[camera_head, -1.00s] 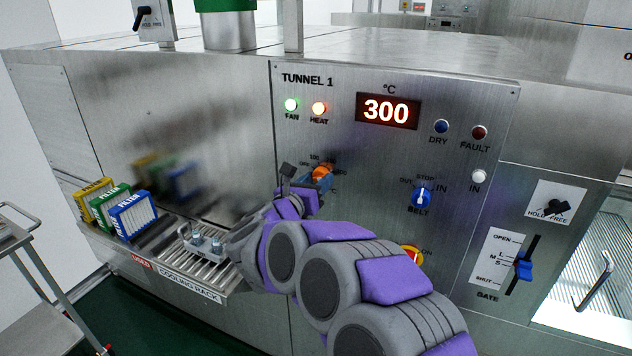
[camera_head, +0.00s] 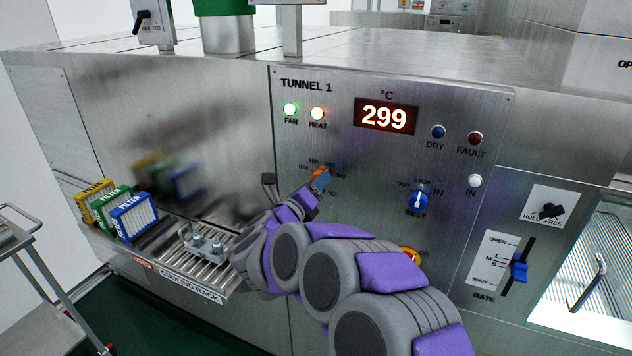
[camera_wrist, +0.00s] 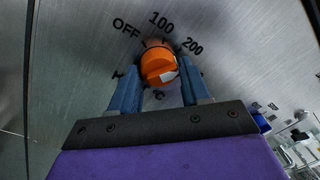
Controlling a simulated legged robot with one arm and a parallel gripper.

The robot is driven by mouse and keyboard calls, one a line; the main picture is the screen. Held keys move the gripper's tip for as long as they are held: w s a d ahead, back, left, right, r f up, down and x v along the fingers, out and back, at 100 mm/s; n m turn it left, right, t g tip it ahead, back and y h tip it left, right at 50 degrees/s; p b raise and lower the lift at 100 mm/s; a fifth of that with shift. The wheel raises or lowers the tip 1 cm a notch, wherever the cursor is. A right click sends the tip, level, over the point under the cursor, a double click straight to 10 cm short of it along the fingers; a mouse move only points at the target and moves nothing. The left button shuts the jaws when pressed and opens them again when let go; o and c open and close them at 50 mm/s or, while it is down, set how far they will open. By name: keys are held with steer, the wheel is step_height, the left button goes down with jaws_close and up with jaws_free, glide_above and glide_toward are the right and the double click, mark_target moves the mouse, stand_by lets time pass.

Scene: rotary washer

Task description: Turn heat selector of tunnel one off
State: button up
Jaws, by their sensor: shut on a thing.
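The heat selector is an orange knob (camera_head: 317,174) on the TUNNEL 1 panel, mostly hidden by my gripper in the head view. In the wrist view the knob (camera_wrist: 158,66) sits between the blue fingers of my gripper (camera_wrist: 160,76), which is shut on it. OFF is printed at its upper left, 100 above it and 200 at its upper right. A white patch shows on the knob's lower right; I cannot tell its exact setting. The HEAT lamp (camera_head: 317,114) glows, and the display (camera_head: 385,116) reads 299.
The blue BELT knob (camera_head: 418,201) is to the right, and a red-and-yellow switch (camera_head: 411,256) is partly behind my arm. The cooling rack (camera_head: 185,268) juts out at lower left, with coloured filters (camera_head: 123,212) beside it. A blue GATE slider (camera_head: 519,272) is further right.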

steer(key=shift+f+n+t+y+p, duration=0.1)
steer(key=shift+n+t+y+p, duration=0.3)
steer(key=shift+n+p, duration=4.25)
steer(key=shift+f+n+t+y+p, duration=0.1)
steer(key=shift+n+y+p, duration=0.5)
steer(key=shift+n+p, duration=4)
steer(key=n+b, duration=0.2)
steer(key=n, duration=0.1)
steer(key=shift+r, duration=0.1)
steer(key=o, duration=0.6)
steer(key=shift+d, duration=0.1)
steer(key=o, duration=0.4)
steer(key=shift+w+d, duration=0.1)
steer(key=shift+d, duration=0.15)
steer(key=shift+r, duration=0.1)
steer(key=shift+a, duration=0.1)
